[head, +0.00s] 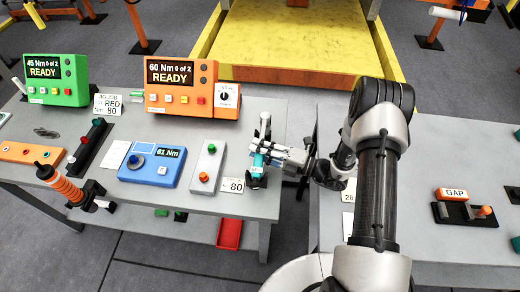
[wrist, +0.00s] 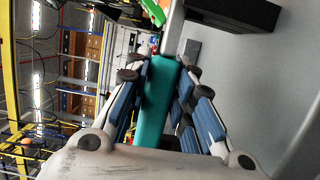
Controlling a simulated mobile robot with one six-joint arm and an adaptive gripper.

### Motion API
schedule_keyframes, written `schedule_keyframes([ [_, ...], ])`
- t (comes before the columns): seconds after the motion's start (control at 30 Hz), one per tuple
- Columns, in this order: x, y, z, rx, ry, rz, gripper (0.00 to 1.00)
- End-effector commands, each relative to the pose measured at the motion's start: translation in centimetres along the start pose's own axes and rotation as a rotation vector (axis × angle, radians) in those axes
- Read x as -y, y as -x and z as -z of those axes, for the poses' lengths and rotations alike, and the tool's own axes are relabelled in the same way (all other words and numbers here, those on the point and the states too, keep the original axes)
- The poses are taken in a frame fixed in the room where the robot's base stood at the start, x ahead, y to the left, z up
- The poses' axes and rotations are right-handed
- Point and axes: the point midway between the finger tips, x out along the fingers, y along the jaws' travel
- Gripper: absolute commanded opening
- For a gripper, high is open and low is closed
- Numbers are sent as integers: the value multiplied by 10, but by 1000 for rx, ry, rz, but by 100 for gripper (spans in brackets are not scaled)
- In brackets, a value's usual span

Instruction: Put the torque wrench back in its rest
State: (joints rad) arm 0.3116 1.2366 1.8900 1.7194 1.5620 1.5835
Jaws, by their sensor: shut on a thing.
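My gripper (head: 262,158) is at the right end of the left bench, beside a white card marked 80 (head: 232,185). It is shut on a teal-handled tool, which looks like the torque wrench (head: 257,162). In the wrist view the teal handle (wrist: 160,95) lies between the two blue-padded fingers (wrist: 158,100). A grey part shows above the fingers in the head view. A small black piece (head: 257,183) shows just below the grip; I cannot tell whether it is the rest or part of the tool, or whether they touch. A dark block (wrist: 235,12) shows in the wrist view.
On the left bench stand an orange controller (head: 180,88), a green controller (head: 56,80), a blue meter (head: 150,165) and a grey button box (head: 208,165). An orange-handled tool (head: 60,183) is at the front left. A gap separates the right bench (head: 420,235), which carries a GAP gauge (head: 465,205).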

Motion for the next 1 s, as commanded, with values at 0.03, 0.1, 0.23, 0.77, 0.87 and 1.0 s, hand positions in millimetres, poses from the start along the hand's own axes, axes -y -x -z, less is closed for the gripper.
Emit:
schedule_keyframes([
  [0.03, -1, 0, 0, 0, 2, -3, 0],
  [0.1, -1, 0, 0, 0, 2, -3, 0],
  [0.23, 1, 0, 0, 0, 2, -3, 0],
  [0.77, 11, 0, 0, 0, 1, -3, 0],
  [0.87, 11, 0, 0, 0, 1, -3, 0],
  [1.0, 11, 0, 0, 0, 2, -3, 0],
])
